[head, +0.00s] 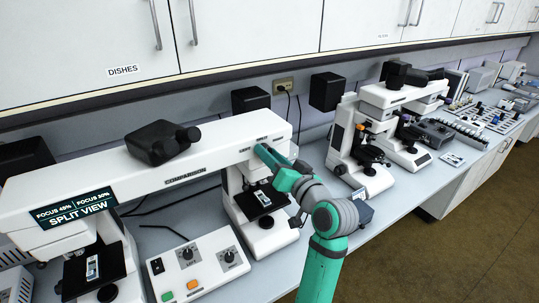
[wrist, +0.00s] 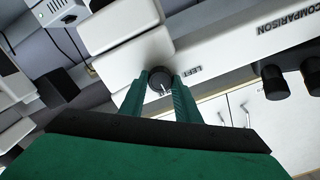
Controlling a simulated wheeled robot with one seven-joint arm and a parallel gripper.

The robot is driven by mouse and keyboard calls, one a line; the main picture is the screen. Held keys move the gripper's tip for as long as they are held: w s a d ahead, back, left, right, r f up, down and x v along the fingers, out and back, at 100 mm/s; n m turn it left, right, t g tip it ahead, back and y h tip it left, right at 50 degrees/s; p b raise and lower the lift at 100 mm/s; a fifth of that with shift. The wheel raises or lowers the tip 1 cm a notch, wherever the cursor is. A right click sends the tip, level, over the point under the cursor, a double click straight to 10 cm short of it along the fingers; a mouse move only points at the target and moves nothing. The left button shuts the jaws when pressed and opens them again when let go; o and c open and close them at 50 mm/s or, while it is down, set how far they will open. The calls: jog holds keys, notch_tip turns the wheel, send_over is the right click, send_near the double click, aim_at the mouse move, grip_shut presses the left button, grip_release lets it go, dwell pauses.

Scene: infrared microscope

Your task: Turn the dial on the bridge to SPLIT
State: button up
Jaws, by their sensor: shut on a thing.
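The white bridge (head: 180,160) of the comparison microscope spans two microscope stands. The dial (wrist: 160,82) is a small dark round knob with a light pointer mark, on the bridge's face. My gripper (wrist: 160,90) has its two green fingers on either side of the dial and is shut on it. The word LEFT shows beside the dial in the wrist view; other label words are hidden there. In the head view my gripper (head: 262,151) meets the bridge just below small lettering and hides the dial. The display (head: 75,207) on the bridge reads SPLIT VIEW.
A control box (head: 199,262) with knobs and coloured buttons stands below the bridge. A black eyepiece head (head: 160,142) sits on top. A stage (head: 262,198) lies just under my gripper. Other microscopes (head: 362,145) stand to the right. Cabinets hang above.

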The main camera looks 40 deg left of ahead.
jog(key=shift+m, duration=0.4)
jog(key=o, duration=1)
jog(key=shift+o, duration=0.2)
jog(key=shift+d, duration=0.1)
jog(key=v, duration=1)
jog(key=shift+s+d, duration=0.25)
jog(key=shift+d, duration=0.05)
